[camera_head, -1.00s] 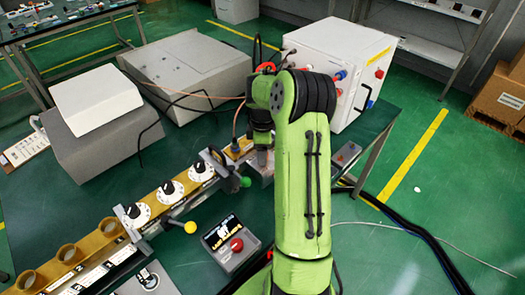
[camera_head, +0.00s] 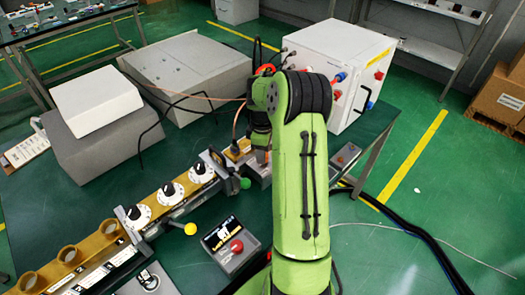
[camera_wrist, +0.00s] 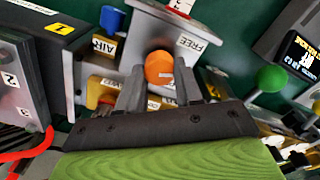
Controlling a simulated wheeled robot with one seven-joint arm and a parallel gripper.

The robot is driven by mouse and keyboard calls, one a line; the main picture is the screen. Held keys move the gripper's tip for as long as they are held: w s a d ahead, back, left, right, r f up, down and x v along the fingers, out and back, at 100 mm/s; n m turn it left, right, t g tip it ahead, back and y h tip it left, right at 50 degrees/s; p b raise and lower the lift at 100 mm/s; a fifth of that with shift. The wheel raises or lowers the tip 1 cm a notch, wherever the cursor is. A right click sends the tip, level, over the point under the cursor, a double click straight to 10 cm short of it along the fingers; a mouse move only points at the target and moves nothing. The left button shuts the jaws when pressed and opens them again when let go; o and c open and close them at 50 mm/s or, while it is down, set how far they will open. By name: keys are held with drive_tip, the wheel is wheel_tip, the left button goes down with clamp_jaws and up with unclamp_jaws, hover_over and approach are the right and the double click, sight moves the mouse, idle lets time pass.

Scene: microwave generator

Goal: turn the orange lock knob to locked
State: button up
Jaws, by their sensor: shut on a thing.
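The orange lock knob (camera_wrist: 159,68) is round and sits on a grey metal block (camera_wrist: 150,28) in the middle of the wrist view. A white "FREE" label (camera_wrist: 192,44) is to its right. My gripper (camera_wrist: 161,86) has one finger on each side of the knob and is shut on it. The fingers hide the knob's lower sides, and I cannot read its exact angle. In the head view my gripper is mostly hidden behind my green arm, at the right end of the yellow rail (camera_head: 104,238).
A green ball handle (camera_wrist: 271,78) and a small display box (camera_wrist: 299,50) are close on the right in the wrist view. A blue knob (camera_wrist: 112,19) is at upper left. A white cabinet (camera_head: 335,65) stands behind.

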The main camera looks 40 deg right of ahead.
drive_tip(key=m, duration=0.4)
drive_tip(key=shift+m+p, duration=0.3)
drive_tip(key=shift+p, duration=0.05)
drive_tip(key=shift+d+m, duration=0.15)
drive_tip(key=shift+m, duration=2.35)
drive_tip(key=o, duration=1)
drive_tip(key=shift+o, duration=0.2)
wheel_tip(320, 180, up, 16)
drive_tip(key=p, duration=0.3)
drive_tip(key=shift+f, duration=0.1)
